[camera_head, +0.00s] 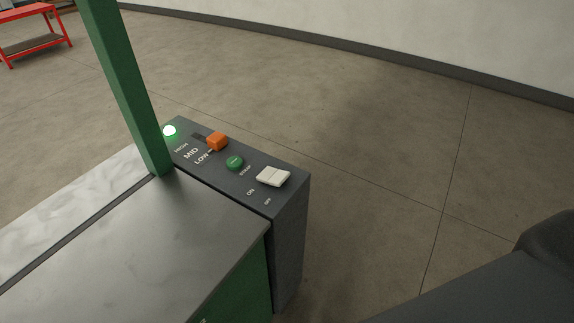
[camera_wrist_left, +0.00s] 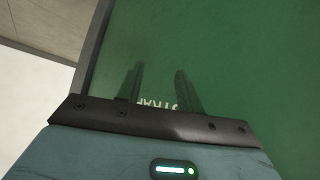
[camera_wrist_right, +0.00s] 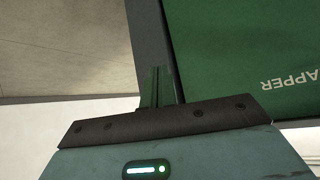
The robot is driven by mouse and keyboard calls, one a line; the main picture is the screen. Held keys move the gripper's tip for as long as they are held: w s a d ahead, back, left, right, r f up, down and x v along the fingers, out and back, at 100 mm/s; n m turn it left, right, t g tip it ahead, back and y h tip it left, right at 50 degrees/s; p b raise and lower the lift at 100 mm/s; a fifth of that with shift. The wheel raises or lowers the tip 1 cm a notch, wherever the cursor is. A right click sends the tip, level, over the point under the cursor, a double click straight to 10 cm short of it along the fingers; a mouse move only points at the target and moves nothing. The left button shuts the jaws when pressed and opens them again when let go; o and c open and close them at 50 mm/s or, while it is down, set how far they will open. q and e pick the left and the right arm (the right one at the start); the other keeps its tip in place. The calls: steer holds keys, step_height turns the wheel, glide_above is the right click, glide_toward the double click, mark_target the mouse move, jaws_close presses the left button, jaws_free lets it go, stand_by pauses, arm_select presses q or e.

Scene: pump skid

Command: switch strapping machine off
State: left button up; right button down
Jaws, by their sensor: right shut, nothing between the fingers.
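The strapping machine is a green cabinet with a grey metal top (camera_head: 150,240) and a dark control panel (camera_head: 290,195) along its right side in the head view. A white rocker switch (camera_head: 273,176) sits near the panel's front end, with ON and OFF printed beside it; I cannot tell which side is pressed. My left gripper (camera_wrist_left: 159,80) is open and empty before the green cabinet side (camera_wrist_left: 240,50). My right gripper (camera_wrist_right: 158,80) is shut and empty near the cabinet's edge (camera_wrist_right: 240,45). Neither gripper shows in the head view.
On the panel are an orange slider (camera_head: 217,141) by LOW and a green button (camera_head: 235,163). A green post (camera_head: 125,85) rises from the machine. A red workbench (camera_head: 35,30) stands far left. The floor right of the machine is clear, apart from my dark arm at lower right.

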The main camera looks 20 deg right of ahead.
arm_select(q)
steer(key=shift+s+a, duration=0.1)
arm_select(e)
steer(key=shift+s+a, duration=0.1)
steer(key=shift+s, duration=0.1)
